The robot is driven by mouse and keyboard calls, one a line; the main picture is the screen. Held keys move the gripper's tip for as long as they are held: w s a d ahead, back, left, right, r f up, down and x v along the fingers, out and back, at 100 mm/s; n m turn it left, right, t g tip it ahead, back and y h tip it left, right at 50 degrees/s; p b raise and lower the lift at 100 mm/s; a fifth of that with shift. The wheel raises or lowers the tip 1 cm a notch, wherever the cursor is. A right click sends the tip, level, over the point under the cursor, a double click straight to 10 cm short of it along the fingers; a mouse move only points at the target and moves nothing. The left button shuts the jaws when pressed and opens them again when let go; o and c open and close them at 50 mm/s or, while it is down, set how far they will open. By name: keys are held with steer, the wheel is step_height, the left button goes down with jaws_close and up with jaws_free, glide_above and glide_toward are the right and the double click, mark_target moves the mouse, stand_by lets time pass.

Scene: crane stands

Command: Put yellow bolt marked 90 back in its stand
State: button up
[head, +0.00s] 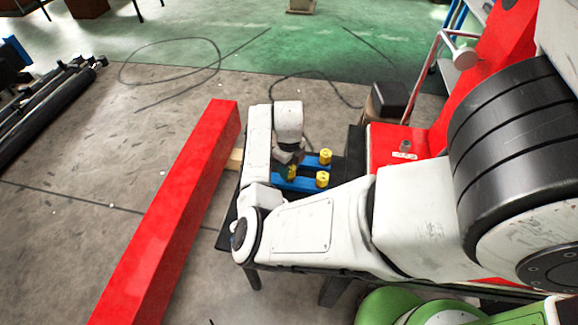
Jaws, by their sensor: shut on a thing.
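My gripper (289,167) points down over the blue stands, its fingers small and partly hidden by my wrist. It is shut on a yellow bolt (291,173), which shows just below the fingers, over or at the left part of the near blue stand (299,184). I cannot tell whether the bolt touches the stand. A second yellow bolt (322,179) is at the near stand's right end. A third yellow bolt (325,156) is on the far blue stand (311,161). The number on each bolt is too small to read.
The stands are on a low dark table (230,215), largely covered by my arm. A long red beam (180,205) runs along its left. A red machine part (392,146) rises at the right, with a dark box (391,100) behind. Cables (170,85) lie on the floor.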

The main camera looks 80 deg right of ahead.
steer(key=shift+f+b, duration=0.5)
steer(key=shift+f, duration=0.35)
steer(key=o, duration=1.2)
steer(key=shift+r, duration=0.1)
steer(key=shift+r+p, duration=2.25)
steer(key=shift+r, duration=0.3)
step_height(320, 180, up, 11)
steer(key=shift+f+b, duration=0.15)
steer(key=shift+b, duration=0.65)
